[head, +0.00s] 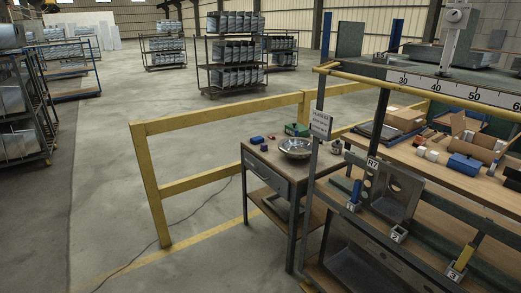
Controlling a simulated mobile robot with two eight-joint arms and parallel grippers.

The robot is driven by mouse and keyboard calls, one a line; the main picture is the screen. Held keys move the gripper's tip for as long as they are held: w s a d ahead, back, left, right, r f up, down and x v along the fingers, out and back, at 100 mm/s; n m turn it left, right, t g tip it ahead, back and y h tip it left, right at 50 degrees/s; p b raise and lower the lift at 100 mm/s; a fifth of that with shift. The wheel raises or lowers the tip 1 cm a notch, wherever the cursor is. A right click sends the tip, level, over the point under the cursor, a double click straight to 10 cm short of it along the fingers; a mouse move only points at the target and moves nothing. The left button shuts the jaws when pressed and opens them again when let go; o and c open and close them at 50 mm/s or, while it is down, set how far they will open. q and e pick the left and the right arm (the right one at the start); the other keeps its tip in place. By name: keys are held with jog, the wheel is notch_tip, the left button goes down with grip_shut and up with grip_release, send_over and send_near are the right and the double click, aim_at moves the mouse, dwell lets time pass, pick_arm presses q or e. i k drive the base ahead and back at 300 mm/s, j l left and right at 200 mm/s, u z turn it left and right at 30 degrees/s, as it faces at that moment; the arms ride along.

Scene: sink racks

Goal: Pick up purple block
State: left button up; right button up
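A small dark block that looks purple (264,147) sits on the wooden top of a small workbench (262,163), near its left side. It is small in the picture and its colour is hard to make out. A blue block (256,140) lies just behind and left of it, and a small red thing (272,137) lies behind and right. A shiny metal bowl (296,149) stands to its right. Neither of my grippers shows in the head view.
A yellow rail fence (155,186) stands left of and behind the workbench. A green box (297,130) is behind the bowl. A long shelf bench (470,180) with boxes and metal parts fills the right. Open concrete floor (90,160) lies left.

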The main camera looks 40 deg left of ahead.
aim_at(264, 147)
jog(key=u, duration=1.2)
